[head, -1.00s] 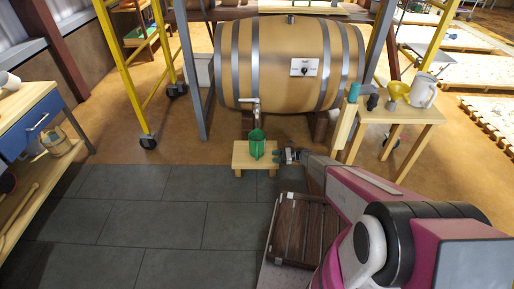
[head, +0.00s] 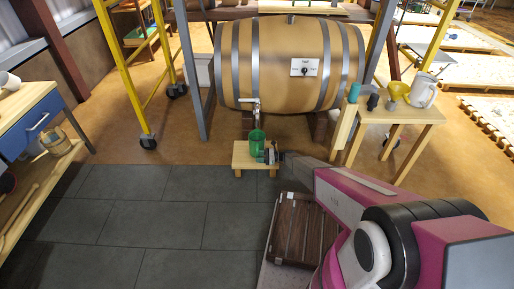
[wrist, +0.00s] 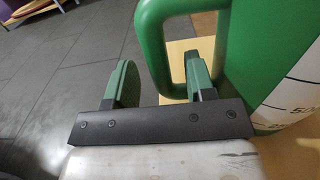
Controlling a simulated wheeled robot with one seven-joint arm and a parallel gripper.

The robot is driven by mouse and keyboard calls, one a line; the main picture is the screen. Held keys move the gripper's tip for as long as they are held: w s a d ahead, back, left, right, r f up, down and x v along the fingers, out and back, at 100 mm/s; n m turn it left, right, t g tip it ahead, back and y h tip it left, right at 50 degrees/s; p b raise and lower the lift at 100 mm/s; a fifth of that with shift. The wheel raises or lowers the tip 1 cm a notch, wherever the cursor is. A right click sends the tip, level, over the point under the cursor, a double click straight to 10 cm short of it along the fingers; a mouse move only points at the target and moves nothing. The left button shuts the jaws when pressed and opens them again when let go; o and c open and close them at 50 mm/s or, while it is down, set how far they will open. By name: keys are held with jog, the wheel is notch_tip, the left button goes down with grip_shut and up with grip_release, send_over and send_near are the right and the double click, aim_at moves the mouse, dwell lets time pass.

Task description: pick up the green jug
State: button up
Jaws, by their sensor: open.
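The green jug (head: 256,140) stands upright on a small low wooden stool (head: 240,161), under the tap of the barrel. In the wrist view the jug's green handle (wrist: 151,45) is close, with its white measuring scale at the right. My gripper (head: 270,153) is at the jug's right side in the head view. In the wrist view my gripper (wrist: 161,64) is open, its left finger outside the handle and its right finger at the handle's opening. The handle's upright part lies between the fingers. I cannot tell whether either finger touches it.
The wooden barrel (head: 275,65) with its metal tap (head: 256,104) is just behind and above the jug. A wooden table (head: 400,114) with a funnel and a white jug (head: 423,92) stands to the right. A blue-drawered bench (head: 35,125) is at left.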

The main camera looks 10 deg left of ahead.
aim_at(257, 154)
jog(key=shift+s+a, duration=0.2)
jog(key=shift+a, duration=0.5)
grip_shut()
jog(key=shift+r, duration=0.15)
jog(key=shift+r, duration=1.25)
jog(key=v, duration=1.8)
jog(key=shift+r, duration=0.45)
jog(key=shift+w, duration=0.1)
